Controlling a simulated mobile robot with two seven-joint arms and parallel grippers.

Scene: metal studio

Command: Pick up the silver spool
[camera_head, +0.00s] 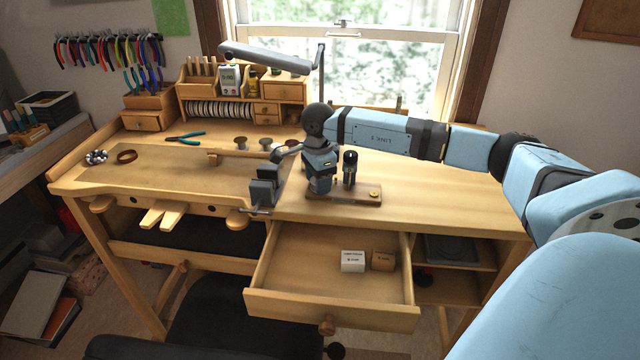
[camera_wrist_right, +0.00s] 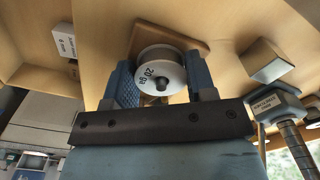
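In the head view my right gripper (camera_head: 322,184) points down over a small wooden board (camera_head: 362,197) near the bench's front edge. The gripper hides the spool there. The board also shows behind the spool in the wrist view (camera_wrist_right: 172,28); whether they touch cannot be told. My left gripper is out of view.
A vise (camera_head: 264,188) is close to the left of the gripper. A dark upright cylinder (camera_head: 350,168) stands close on its right. Several other spools (camera_head: 266,143) stand further back. An open drawer (camera_head: 330,290) holds a white box (camera_head: 352,261) and a brown box (camera_head: 383,260). The bench's right side is clear.

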